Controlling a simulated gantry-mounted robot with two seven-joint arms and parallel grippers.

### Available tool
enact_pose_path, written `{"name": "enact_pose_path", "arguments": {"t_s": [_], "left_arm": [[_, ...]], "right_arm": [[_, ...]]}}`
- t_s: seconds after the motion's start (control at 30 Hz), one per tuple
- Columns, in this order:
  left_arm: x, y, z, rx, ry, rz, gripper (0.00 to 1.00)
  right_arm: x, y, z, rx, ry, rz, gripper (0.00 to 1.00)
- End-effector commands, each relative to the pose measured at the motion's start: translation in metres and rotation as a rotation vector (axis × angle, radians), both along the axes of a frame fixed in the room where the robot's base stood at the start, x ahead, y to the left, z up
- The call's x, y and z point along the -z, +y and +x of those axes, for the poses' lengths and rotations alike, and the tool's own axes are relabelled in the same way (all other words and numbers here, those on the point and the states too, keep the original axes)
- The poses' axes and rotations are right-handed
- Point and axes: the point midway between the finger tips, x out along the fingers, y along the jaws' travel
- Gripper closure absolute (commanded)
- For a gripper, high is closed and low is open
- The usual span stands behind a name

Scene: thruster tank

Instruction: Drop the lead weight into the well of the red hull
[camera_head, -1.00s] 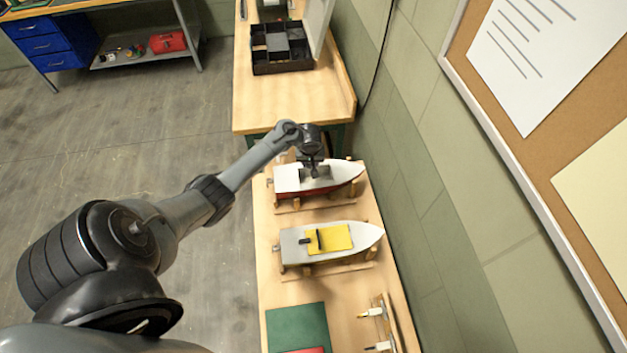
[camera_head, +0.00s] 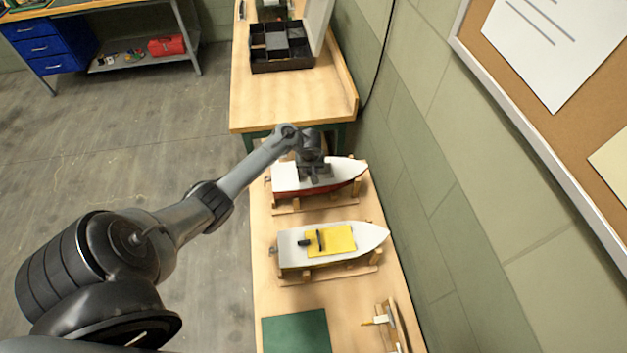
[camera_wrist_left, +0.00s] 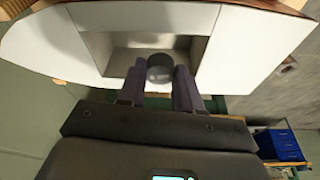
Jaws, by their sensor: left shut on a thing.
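The red hull (camera_head: 338,187) has a white deck and sits on a wooden cradle on the bench. In the left wrist view its white deck (camera_wrist_left: 240,55) surrounds a rectangular open well (camera_wrist_left: 120,60). My left gripper (camera_head: 314,176) is over the middle of this hull. In the left wrist view the left gripper (camera_wrist_left: 160,80) is shut on a dark grey round weight (camera_wrist_left: 160,66). The weight shows in front of the well, near its lower edge; its exact height is hard to tell. The right gripper is not in view.
A second hull (camera_head: 290,243) with a yellow panel (camera_head: 345,238) sits nearer on its own cradle. A green mat (camera_head: 295,330) lies in front. A dark compartment box (camera_head: 283,66) with its lid raised stands on the far bench. The wall borders the bench on the right.

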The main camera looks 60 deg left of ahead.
Motion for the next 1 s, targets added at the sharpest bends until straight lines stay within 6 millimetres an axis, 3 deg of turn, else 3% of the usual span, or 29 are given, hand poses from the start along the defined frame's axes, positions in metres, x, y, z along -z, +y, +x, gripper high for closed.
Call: {"name": "enact_pose_path", "arguments": {"t_s": [0.1,0.13,0.33,0.67,0.87,1.0], "left_arm": [[-0.001,0.000,0.000,0.000,-0.001,0.000,1.00],[-0.001,0.000,0.000,0.000,-0.001,0.000,0.65],[-0.001,0.000,0.000,0.000,-0.001,0.001,0.36],[-0.002,-0.001,0.000,0.001,0.001,-0.001,0.36],[-0.023,-0.006,-0.002,0.001,-0.001,-0.002,0.36],[-0.047,-0.012,-0.005,0.001,-0.003,-0.003,0.36]], "right_arm": [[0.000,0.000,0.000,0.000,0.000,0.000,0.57],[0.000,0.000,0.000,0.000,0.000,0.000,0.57],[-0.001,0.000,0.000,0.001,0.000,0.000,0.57],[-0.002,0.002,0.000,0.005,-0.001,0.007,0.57],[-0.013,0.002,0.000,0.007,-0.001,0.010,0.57],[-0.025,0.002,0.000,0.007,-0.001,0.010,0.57]]}}
